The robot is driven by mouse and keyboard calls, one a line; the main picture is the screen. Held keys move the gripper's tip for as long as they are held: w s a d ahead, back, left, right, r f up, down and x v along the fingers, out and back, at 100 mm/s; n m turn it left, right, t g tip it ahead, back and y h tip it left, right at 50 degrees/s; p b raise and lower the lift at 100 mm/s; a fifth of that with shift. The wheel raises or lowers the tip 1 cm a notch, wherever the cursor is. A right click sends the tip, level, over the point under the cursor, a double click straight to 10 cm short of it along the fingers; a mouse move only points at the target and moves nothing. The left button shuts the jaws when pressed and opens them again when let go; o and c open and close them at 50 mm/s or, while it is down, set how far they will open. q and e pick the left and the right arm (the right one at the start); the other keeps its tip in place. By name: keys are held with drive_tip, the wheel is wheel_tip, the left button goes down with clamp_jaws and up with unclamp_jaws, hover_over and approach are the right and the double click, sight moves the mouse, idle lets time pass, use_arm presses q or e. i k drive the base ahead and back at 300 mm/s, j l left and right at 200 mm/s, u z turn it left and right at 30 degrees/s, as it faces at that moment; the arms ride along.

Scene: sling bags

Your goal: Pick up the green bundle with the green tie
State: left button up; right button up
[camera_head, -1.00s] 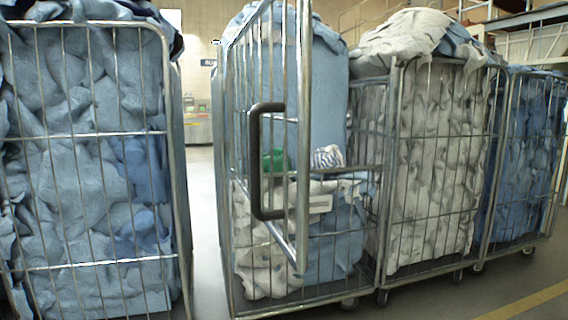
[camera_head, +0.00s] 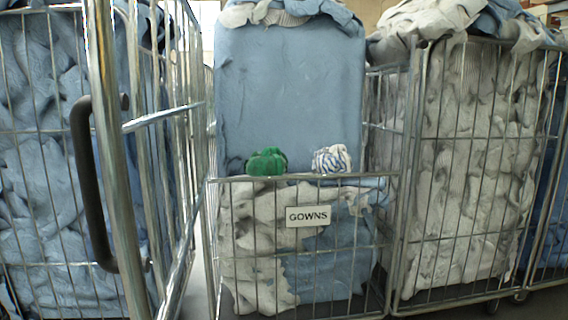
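The green bundle (camera_head: 266,162) sits at the top edge of the lower front panel of the middle cage cart, left of centre. It looks small and rounded; I cannot make out its tie clearly. A white bundle with blue stripes or ties (camera_head: 332,160) sits to its right on the same edge, apart from it. Large blue bags or cloth (camera_head: 290,90) rise behind both. Neither of my grippers is in view.
A GOWNS sign (camera_head: 308,216) hangs on the lower front panel. A wire cage door with a black handle (camera_head: 92,185) stands at the left. A cart of white cloth (camera_head: 470,170) stands at the right. The space above the front panel is open.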

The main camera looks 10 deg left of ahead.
sight(271, 162)
drive_tip(key=i+l, duration=0.35)
drive_tip(key=l, duration=0.15)
drive_tip(key=i+l, duration=0.35)
drive_tip(key=l, duration=0.2)
